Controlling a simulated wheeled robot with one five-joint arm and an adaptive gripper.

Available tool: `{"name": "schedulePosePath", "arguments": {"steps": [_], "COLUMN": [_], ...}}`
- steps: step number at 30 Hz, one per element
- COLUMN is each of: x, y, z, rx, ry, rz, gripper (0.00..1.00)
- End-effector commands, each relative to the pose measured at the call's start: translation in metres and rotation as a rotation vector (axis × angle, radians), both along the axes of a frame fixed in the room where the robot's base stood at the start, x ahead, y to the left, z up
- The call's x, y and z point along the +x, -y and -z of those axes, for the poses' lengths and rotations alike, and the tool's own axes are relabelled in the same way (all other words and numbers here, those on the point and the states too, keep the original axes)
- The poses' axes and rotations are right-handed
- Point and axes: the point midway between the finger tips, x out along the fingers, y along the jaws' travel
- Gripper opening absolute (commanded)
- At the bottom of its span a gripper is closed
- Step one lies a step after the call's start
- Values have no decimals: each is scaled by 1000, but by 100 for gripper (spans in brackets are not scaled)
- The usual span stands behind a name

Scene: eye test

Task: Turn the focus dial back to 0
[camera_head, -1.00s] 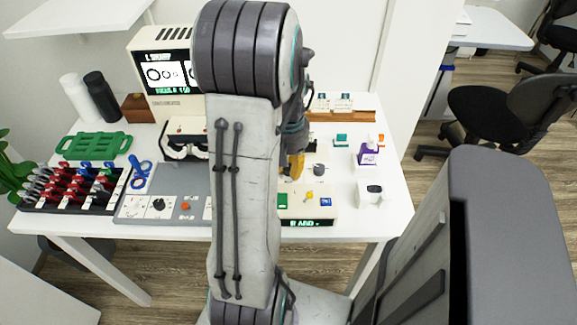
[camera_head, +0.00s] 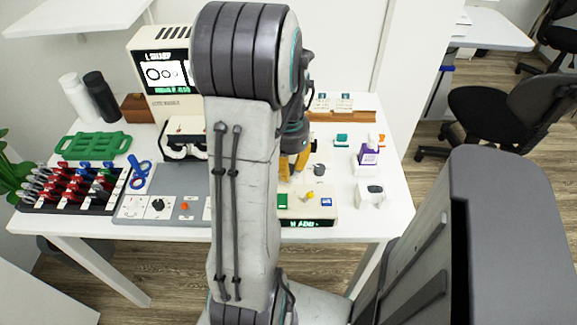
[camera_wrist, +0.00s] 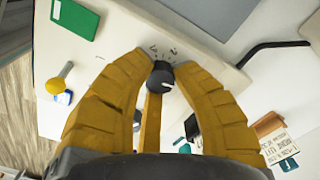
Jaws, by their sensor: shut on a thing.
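A black dial (camera_wrist: 160,77) with a pale pointer mark sits on the cream console in the wrist view. Small printed marks lie beside it, too small to read surely. In the head view my gripper (camera_head: 294,166) is over the back of the cream console (camera_head: 296,215), and the held dial is hidden there. A grey knob (camera_head: 319,169) stands just right of the gripper. The monitor (camera_head: 165,75) shows ring shapes and is partly hidden by my arm.
The console bears a green square (camera_head: 282,201), a yellow knob (camera_head: 309,195) and a blue piece (camera_head: 326,202). A grey panel (camera_head: 182,181) with a black knob (camera_head: 157,204) lies left. A purple-and-white box (camera_head: 368,154) and a white device (camera_head: 370,194) stand right.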

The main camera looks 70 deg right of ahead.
Motion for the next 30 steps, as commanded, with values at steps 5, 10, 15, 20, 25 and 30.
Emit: {"name": "schedulePosePath", "arguments": {"steps": [5,10,15,20,25,30], "x": [0,0,0,-1,-1,-1], "y": [0,0,0,0,0,0], "z": [1,1,1,1,1,1], "rx": [0,0,0,0,0,1], "ry": [0,0,0,0,0,0], "rz": [93,150,177,184,183,183], "gripper": [0,0,0,0,0,31]}}
